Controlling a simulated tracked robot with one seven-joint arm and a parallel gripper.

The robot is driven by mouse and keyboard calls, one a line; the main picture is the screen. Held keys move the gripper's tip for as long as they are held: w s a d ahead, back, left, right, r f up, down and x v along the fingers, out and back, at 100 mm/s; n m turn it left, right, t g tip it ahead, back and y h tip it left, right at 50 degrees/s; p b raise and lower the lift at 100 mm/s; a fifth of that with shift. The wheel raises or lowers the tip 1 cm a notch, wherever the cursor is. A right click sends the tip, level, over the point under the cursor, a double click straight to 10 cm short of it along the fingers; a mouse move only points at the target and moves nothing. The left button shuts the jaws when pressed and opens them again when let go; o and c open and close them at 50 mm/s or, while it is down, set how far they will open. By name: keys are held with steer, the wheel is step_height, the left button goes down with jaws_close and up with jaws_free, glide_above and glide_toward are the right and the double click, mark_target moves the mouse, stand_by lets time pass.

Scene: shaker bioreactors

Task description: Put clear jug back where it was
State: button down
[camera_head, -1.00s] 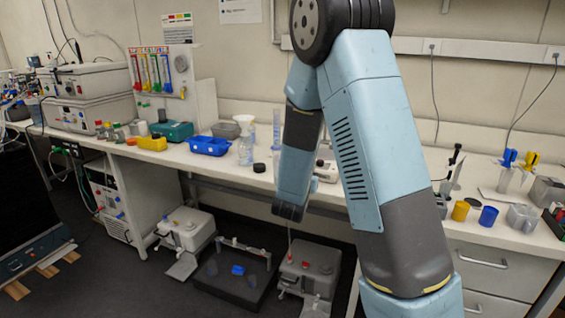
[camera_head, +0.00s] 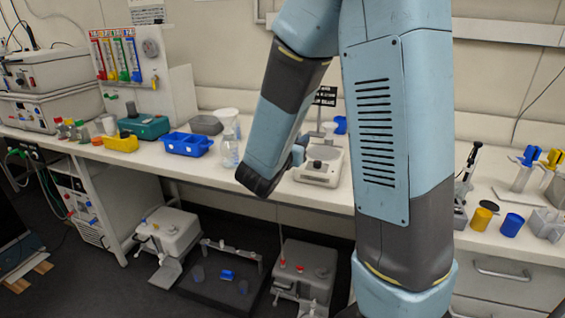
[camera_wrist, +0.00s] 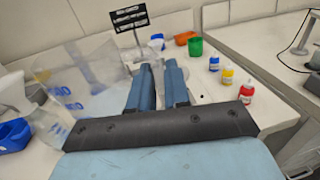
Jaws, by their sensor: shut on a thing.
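The clear jug (camera_wrist: 75,82) is in the left half of the wrist view, close to the camera. It is see-through with blue markings, tilted in the picture, and bench items show through it. My gripper (camera_wrist: 158,68) has two blue fingers beside the jug's right side. It is shut on the jug, apparently at its handle, though the exact contact is hard to see.
A white instrument (camera_head: 320,165) with a black sign (camera_head: 325,96) behind it stands on the bench. To its left are a clear bottle (camera_head: 229,152) and a blue tray (camera_head: 187,144). Blue (camera_wrist: 214,63), yellow (camera_wrist: 228,76) and red (camera_wrist: 246,93) bottles stand at right in the wrist view.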

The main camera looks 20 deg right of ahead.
steer(key=shift+w+d+f, duration=0.3)
steer(key=shift+w+f, duration=1.75)
steer(key=shift+w, duration=0.05)
steer(key=shift+w+d+f, duration=0.35)
steer(key=shift+w+f, duration=1.75)
steer(key=shift+w+d+f, duration=0.3)
steer(key=shift+w+f, duration=1.75)
steer(key=shift+w, duration=0.05)
steer(key=c, duration=1.1)
jaws_free()
steer(key=shift+f, duration=0.1)
